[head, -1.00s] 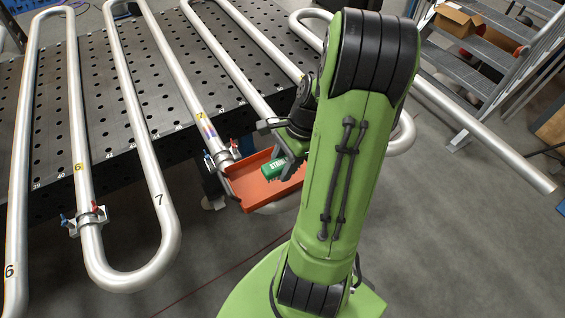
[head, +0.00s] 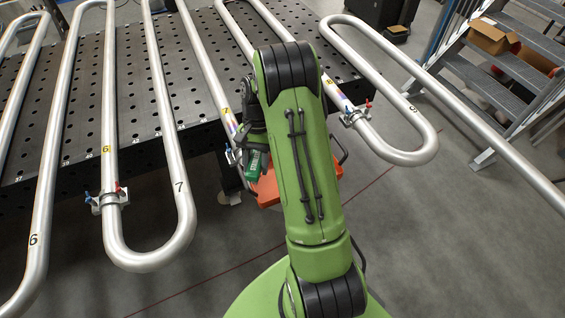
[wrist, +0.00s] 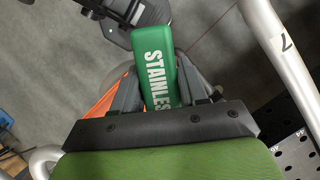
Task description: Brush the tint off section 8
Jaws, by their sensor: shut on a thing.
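My gripper (head: 257,150) is shut on a green brush (head: 254,164) beside the table's front edge, partly hidden by my arm. In the wrist view the brush (wrist: 162,65), lettered in white, stands between the fingers (wrist: 158,95); its bristles are hidden. A steel pipe marked 8 (head: 329,83) runs to the right of my arm. A purple-yellow tint (head: 341,101) shows on it, just above a clamp with a red handle (head: 354,117). The gripper is to the left of this tint and apart from it.
An orange tray (head: 267,192) lies below the gripper, partly behind my arm. Pipe bends marked 6, 7 (head: 180,205) and 9 (head: 425,148) jut past the perforated table (head: 75,150). Clamps (head: 108,199) stick out. Grey steps (head: 510,75) stand at right.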

